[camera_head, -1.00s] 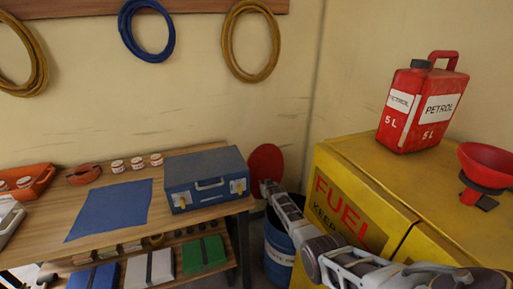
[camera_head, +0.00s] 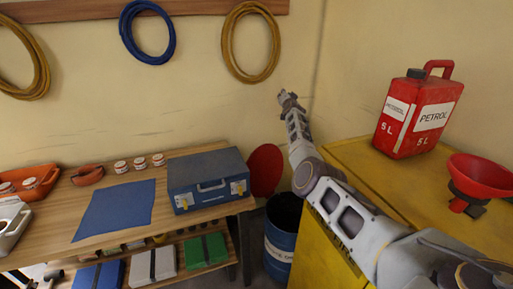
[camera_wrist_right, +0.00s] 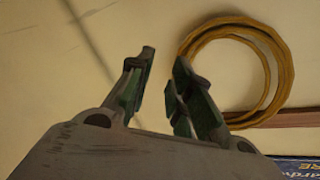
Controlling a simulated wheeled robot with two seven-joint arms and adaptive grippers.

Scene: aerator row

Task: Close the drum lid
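The blue drum (camera_head: 281,243) stands on the floor between the bench and the yellow cabinet, and its dark mouth is uncovered. The round red lid (camera_head: 265,170) stands upright at the drum's far left edge, tilted open against the wall side. My right gripper (camera_head: 288,97) is raised above and to the right of the lid, in front of the wall, apart from lid and drum. In the right wrist view the right gripper's fingers (camera_wrist_right: 160,85) are spread with nothing between them. My left gripper is not in view.
The yellow fuel cabinet (camera_head: 345,150) is at the right under my right arm, with a red petrol can (camera_head: 418,115) and a red funnel (camera_head: 480,178) on top. A blue toolbox (camera_head: 208,179) sits on the wooden bench (camera_head: 60,215), left of the lid. Hoses hang on the wall.

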